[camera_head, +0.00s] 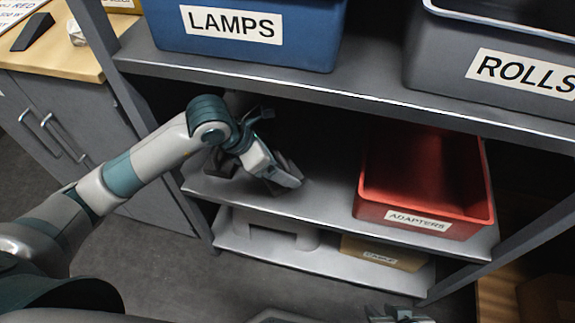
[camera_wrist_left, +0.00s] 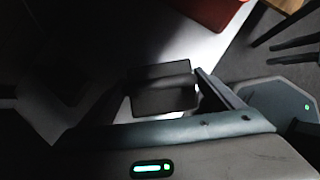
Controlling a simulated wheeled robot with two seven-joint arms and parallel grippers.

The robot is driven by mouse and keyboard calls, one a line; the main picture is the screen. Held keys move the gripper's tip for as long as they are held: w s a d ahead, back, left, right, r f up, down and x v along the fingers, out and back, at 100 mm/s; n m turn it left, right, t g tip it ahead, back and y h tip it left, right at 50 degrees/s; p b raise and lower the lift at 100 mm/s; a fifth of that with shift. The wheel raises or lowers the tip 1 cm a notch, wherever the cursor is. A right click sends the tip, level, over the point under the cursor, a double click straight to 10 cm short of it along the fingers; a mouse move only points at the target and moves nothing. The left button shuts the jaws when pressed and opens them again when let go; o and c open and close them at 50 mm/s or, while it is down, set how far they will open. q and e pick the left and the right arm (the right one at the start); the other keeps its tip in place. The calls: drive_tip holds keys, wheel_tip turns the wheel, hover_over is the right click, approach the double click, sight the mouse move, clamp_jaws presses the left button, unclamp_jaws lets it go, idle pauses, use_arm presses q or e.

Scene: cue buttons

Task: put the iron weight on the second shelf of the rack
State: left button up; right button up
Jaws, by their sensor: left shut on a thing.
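My left gripper (camera_head: 280,170) reaches in over the left part of the rack's grey shelf (camera_head: 325,212) that holds the red bin, below the shelf with the blue bin. In the left wrist view it is shut on a dark block, the iron weight (camera_wrist_left: 163,88), above a light surface. In the head view the weight is hard to tell from the dark fingers and shadow. I cannot tell whether it touches the shelf. My right gripper (camera_head: 396,315) shows only in part at the bottom edge, away from the weight; its opening is unclear.
A red ADAPTERS bin (camera_head: 420,222) fills the right of that shelf. A blue LAMPS bin (camera_head: 250,50) and a grey ROLLS bin (camera_head: 450,60) stand above. A tan box (camera_head: 385,257) is on the shelf below. A cabinet (camera_head: 65,125) stands left.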

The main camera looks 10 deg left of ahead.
use_arm(q)
drive_tip(key=w+a+f, duration=0.2)
drive_tip(key=w, duration=0.1)
drive_tip(key=w+a+f, duration=0.1)
drive_tip(key=a, duration=0.1)
drive_tip(key=shift+w, duration=0.35)
drive_tip(key=shift+f, duration=0.15)
drive_tip(key=shift+f, duration=1.9)
drive_tip(key=o, duration=2)
drive_tip(key=shift+s+a+f, duration=0.1)
drive_tip(key=shift+s+f, duration=0.05)
drive_tip(key=shift+f, duration=0.05)
drive_tip(key=shift+v, duration=3.8)
